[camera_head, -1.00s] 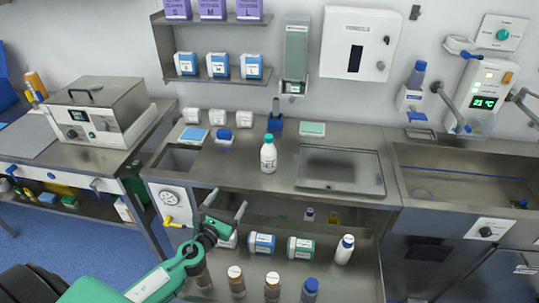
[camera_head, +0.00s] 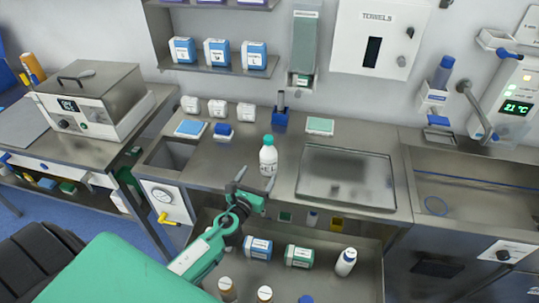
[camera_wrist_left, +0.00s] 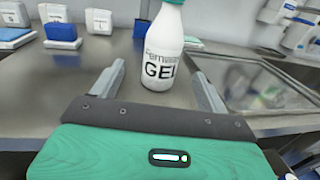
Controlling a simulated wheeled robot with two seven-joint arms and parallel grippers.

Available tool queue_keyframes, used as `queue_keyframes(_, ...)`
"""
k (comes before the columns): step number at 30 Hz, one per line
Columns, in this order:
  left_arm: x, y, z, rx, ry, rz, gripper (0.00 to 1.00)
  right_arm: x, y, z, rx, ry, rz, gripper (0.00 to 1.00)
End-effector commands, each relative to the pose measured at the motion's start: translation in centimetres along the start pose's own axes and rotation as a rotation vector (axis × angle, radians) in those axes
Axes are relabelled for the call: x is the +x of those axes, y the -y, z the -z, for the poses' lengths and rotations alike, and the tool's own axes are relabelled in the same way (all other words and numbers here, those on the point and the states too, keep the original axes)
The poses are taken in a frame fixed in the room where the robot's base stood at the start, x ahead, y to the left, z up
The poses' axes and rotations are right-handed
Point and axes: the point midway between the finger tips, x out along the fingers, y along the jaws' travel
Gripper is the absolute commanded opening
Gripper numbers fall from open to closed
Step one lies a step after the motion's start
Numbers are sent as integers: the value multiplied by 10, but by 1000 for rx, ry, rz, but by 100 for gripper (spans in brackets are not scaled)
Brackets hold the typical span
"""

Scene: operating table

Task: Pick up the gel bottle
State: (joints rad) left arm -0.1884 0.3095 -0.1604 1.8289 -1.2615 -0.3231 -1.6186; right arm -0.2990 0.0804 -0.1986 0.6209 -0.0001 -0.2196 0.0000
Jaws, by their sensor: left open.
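The gel bottle (camera_head: 268,157) is white with a green cap and stands upright on the steel counter (camera_head: 232,170). In the left wrist view the bottle (camera_wrist_left: 160,62) shows its "GEL" label, with its top cut off by the frame edge. My left gripper (camera_head: 254,178) is open and empty, just in front of the bottle. In the left wrist view its two fingers (camera_wrist_left: 155,85) point forward on either side of the bottle's lower part, with gaps to it. My right gripper is not in view.
A flat steel panel (camera_head: 347,178) lies right of the bottle. A blue block (camera_head: 223,130), a blue-topped pad (camera_head: 190,128) and white boxes (camera_head: 217,108) stand left and behind. A lower shelf with bottles and boxes (camera_head: 300,256) is below the counter's front.

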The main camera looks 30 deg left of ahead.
Motion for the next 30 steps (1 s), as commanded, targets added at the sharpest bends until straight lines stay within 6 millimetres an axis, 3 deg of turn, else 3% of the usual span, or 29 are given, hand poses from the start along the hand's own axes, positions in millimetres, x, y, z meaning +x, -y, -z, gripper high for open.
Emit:
queue_keyframes(5, 31, 0, -2, -1, 1, -1, 77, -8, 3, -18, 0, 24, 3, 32)
queue_keyframes(16, 59, 2, -1, -1, 1, -1, 77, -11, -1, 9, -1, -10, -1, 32)
queue_keyframes(24, 94, 4, 0, -1, 1, -2, 77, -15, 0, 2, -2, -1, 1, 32)
queue_keyframes(30, 101, 4, 0, 0, 0, 0, 77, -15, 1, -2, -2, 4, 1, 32)
